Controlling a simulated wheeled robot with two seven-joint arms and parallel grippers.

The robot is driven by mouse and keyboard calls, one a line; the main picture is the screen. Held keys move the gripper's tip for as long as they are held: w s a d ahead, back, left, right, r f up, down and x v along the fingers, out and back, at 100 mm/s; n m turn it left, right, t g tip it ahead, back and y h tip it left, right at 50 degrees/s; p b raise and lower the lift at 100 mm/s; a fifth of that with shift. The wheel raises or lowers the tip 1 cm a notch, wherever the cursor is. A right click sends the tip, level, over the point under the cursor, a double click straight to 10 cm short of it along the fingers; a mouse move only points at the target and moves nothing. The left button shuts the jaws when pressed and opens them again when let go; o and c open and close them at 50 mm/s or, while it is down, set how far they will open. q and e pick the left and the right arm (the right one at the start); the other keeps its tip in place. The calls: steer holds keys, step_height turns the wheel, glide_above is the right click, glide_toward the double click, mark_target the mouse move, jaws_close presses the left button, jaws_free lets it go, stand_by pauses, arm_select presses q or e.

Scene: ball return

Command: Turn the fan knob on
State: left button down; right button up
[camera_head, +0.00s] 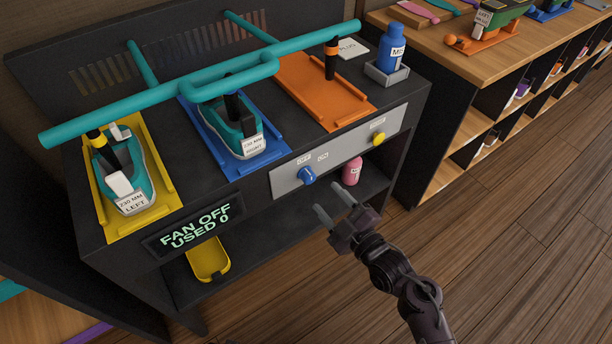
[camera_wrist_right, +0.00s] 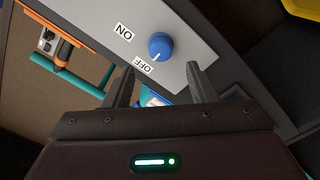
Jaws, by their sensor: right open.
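The fan knob (camera_head: 307,175) is a round blue knob on the grey panel (camera_head: 287,184) at the front of the black bench. Labels OFF and ON stand above it in the head view. In the right wrist view the blue knob (camera_wrist_right: 160,46) has a white mark turned toward the OFF label. The display (camera_head: 195,228) reads FAN OFF, USED 0. My right gripper (camera_head: 333,206) is open and empty, in front of the panel and apart from the knob. In the wrist view its fingers (camera_wrist_right: 162,84) frame the space just below the knob. My left gripper is not in view.
A yellow knob (camera_head: 378,139) sits farther right on the panel. A pink bottle (camera_head: 352,171) and a yellow tray (camera_head: 208,260) are on the shelf below. Teal tools stand in yellow and blue holders on top, under a teal rail (camera_head: 160,93). Open floor lies at the right.

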mark_target(311, 181)
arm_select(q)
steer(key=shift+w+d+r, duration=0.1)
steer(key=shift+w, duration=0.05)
arm_select(e)
steer(key=x, duration=0.6)
steer(key=shift+w+a, duration=0.25)
steer(key=c, duration=1)
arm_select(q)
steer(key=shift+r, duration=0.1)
